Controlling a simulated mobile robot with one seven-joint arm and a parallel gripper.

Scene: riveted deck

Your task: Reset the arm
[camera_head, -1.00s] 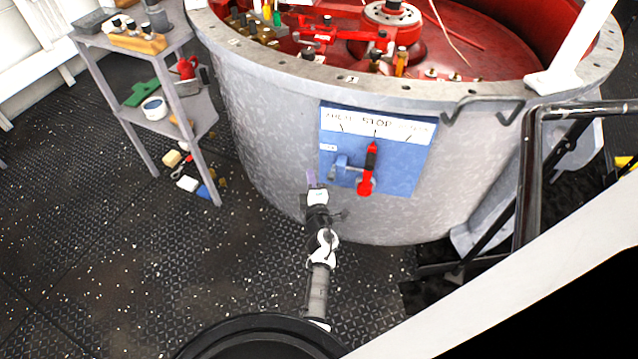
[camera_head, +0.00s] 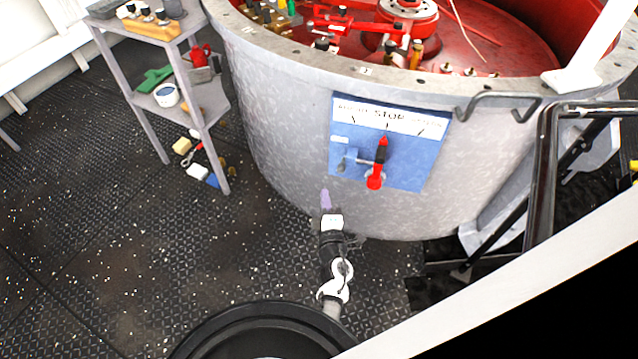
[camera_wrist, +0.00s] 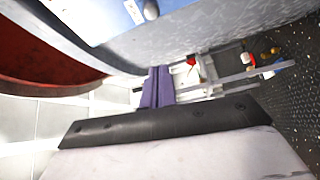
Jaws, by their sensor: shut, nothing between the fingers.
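My gripper (camera_head: 325,199) is in front of the round grey metal tub (camera_head: 285,120), below and left of the blue panel (camera_head: 405,181). Its purple fingers are together with nothing between them; they also show in the wrist view (camera_wrist: 158,87). The panel carries a label reading STOP in its middle and a red-handled lever (camera_head: 380,162) standing nearly upright. My gripper is apart from the lever. Whether the fingertips touch the tub wall cannot be told.
A grey shelf stand (camera_head: 188,121) with tools and a white cup (camera_head: 166,95) stands on the left. Small items lie on the floor by it. A black tubular rail (camera_head: 545,180) is at the right. The dark riveted floor (camera_head: 110,250) at left is clear.

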